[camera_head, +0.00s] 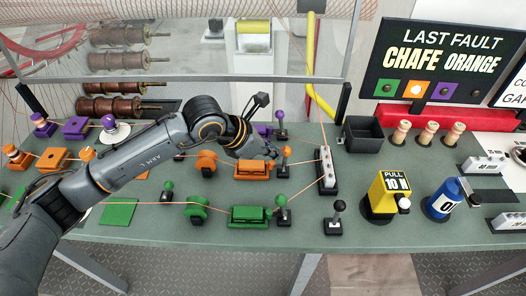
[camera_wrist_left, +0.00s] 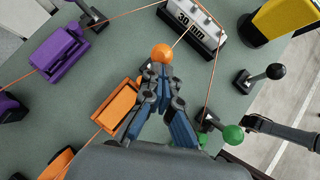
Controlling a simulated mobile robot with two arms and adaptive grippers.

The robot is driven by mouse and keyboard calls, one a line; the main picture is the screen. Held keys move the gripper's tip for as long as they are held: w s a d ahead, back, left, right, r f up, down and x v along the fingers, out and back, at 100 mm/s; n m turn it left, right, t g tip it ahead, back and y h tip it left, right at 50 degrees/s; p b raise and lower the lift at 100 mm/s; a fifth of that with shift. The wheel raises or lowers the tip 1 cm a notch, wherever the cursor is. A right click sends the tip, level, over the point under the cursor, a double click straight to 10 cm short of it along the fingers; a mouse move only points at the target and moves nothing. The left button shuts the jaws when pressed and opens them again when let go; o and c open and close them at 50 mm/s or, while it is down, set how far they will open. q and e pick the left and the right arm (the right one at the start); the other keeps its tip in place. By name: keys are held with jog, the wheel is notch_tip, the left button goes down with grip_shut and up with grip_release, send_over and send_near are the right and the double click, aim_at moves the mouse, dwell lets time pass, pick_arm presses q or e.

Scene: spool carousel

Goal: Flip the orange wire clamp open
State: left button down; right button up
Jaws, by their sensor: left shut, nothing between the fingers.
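The orange wire clamp has a lever with an orange ball knob (camera_head: 286,150) that stands roughly upright on a dark base in the head view. In the left wrist view its knob (camera_wrist_left: 162,53) sits just beyond my fingertips, and the base is mostly hidden. My left gripper (camera_head: 272,153) is shut and empty, close beside the lever on its left. In the left wrist view the closed fingers (camera_wrist_left: 162,72) point at the knob; I cannot tell whether they touch it. An orange wire runs along this row.
An orange block (camera_head: 252,170) lies under my gripper. The green-knob clamp (camera_head: 283,200) and a purple-knob clamp (camera_head: 281,115) stand on either side. A white-topped terminal block (camera_head: 327,172) is to the right, with a black-knob lever (camera_head: 338,207) in front.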

pick_arm(q)
jog(key=shift+d+r+y+b, duration=0.15)
jog(key=shift+d+y+b, duration=0.25)
jog(key=shift+d+y, duration=0.5)
jog(key=shift+d+r+m+y+b, duration=0.4)
jog(key=shift+d+r+y+b, duration=0.4)
jog(key=shift+d+y+b, duration=0.3)
